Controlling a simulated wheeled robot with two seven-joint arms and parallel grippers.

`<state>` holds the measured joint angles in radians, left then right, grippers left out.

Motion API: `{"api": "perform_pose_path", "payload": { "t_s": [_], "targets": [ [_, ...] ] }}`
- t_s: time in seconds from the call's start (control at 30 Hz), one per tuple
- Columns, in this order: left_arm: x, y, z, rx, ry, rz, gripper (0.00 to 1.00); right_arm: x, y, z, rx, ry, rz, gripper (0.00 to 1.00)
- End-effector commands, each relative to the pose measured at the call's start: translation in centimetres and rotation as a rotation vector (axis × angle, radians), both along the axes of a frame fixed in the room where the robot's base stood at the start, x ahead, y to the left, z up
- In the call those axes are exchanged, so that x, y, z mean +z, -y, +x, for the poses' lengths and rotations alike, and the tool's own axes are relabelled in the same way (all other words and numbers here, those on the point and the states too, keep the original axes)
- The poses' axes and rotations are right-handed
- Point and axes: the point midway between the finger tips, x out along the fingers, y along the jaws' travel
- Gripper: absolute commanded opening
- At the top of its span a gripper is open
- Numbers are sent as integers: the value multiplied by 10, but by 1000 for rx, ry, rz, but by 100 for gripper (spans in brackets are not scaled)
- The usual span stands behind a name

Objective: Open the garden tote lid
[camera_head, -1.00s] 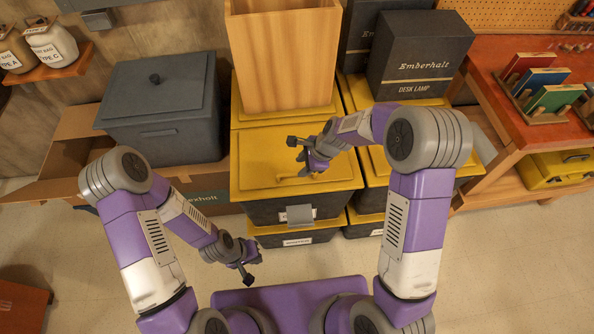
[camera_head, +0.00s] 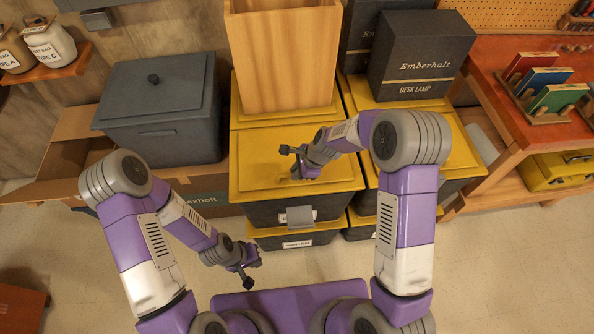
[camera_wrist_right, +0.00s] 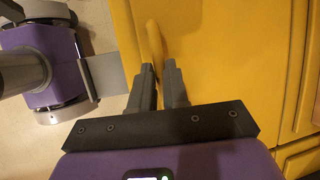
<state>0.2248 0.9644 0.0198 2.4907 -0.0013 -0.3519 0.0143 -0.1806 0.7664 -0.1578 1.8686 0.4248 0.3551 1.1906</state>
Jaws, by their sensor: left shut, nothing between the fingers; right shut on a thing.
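The tote in the front middle has a yellow lid (camera_head: 258,165) over a dark grey body (camera_head: 265,211), with a grey latch plate (camera_head: 299,216) on its front. The lid lies flat on the body as far as I can see. My right gripper (camera_head: 295,164) is over the lid, shut on its yellow handle (camera_wrist_right: 154,40). In the right wrist view the handle runs up from between the fingertips, with the lid (camera_wrist_right: 220,50) behind it. My left gripper (camera_head: 250,272) is shut and empty, low over the floor in front of the tote.
A tall wooden box (camera_head: 285,60) stands on the yellow-lidded tote behind. Black desk lamp boxes (camera_head: 420,60) stand on totes at the back right. A grey lidded bin (camera_head: 165,110) is at left, a red-topped bench (camera_head: 500,75) at right.

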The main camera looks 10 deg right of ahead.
Motion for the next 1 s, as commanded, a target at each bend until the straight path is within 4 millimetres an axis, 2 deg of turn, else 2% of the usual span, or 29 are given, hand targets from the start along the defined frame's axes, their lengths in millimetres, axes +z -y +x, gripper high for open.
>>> {"api": "perform_pose_path", "payload": {
  "t_s": [0.3,0.47,0.67,1.0],
  "targets": [
    [1,0,0,0,0,0,0,1,0,0,0,-1,0,0],
    [8,0,0,0,0,0,0,6,0,1,-1,-12,-1,0],
    [33,0,0,0,0,0,0,21,0,5,0,-57,-2,0],
    [90,0,0,0,0,0,0,58,0,19,2,-198,-2,0]
  ]
}}
